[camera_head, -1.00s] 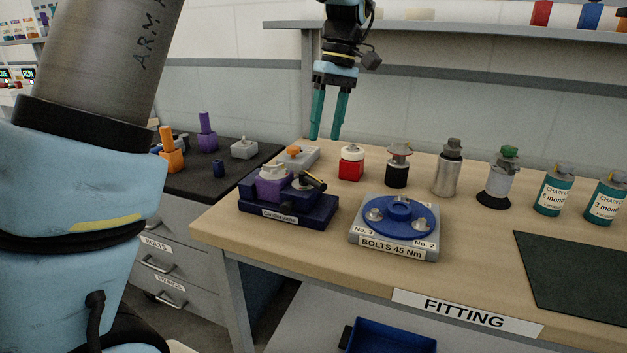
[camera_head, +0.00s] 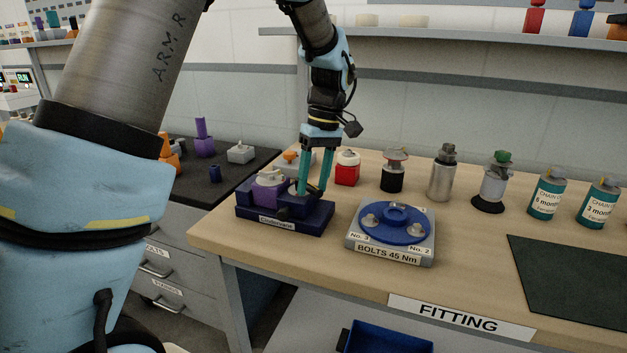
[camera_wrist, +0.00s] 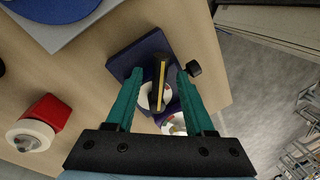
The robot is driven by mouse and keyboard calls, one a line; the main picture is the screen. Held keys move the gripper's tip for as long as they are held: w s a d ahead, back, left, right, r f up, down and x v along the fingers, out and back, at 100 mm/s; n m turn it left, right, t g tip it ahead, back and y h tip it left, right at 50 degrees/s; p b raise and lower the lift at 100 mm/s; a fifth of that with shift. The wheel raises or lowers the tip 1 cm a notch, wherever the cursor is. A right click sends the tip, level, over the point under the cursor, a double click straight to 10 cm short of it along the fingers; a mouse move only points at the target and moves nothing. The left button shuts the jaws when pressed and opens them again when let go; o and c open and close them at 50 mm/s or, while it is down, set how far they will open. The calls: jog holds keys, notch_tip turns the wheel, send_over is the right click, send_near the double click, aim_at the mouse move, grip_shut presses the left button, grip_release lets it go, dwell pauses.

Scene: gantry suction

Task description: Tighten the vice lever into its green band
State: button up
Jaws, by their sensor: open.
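The vice (camera_head: 285,215) is a dark blue-purple block with a labelled front, at the left of the wooden bench; its base also shows in the wrist view (camera_wrist: 122,62). Its lever (camera_wrist: 160,80), a black bar with a yellow stripe, crosses above a round pale dial (camera_wrist: 146,97) with a reddish part. I cannot make out the green band. My gripper (camera_head: 313,192) points down over the vice, its teal fingers open. In the wrist view one finger is on each side of the lever, with gaps visible. In the head view the fingers largely hide the lever.
A bolt fixture (camera_head: 390,245) with a blue disc stands just right of the vice. A red block (camera_head: 347,170) and several canisters stand behind. A black knob (camera_wrist: 194,68) shows beside the right finger. The bench front is clear.

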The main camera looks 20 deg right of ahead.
grip_shut()
dwell(1.3)
